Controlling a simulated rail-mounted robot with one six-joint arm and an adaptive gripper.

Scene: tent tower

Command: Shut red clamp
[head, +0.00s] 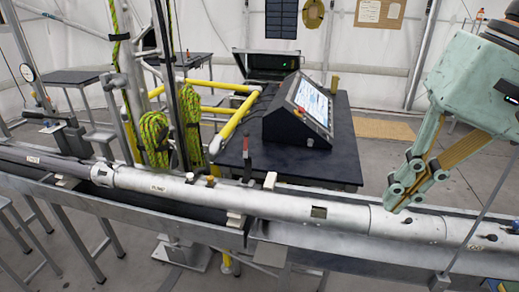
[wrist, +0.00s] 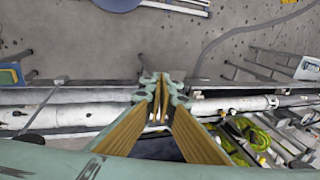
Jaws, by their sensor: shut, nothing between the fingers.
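The red clamp (head: 247,150) shows in the head view as a small upright lever, reddish at its upper part and dark lower down. It stands at the far edge of the long metal trough, behind the grey pipe (head: 268,204). My gripper (head: 393,202) is shut and empty at the right of the head view, over the pipe and well to the right of the clamp. In the wrist view the fingertips (wrist: 162,82) meet, with the pipe (wrist: 70,115) below them. I cannot make out the clamp in the wrist view.
A dark table with a slanted screen console (head: 300,108) stands behind the trough. Yellow railings (head: 236,119) and hanging green-yellow ropes (head: 154,138) are left of the clamp. A thin cable (head: 484,210) crosses in front at the right.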

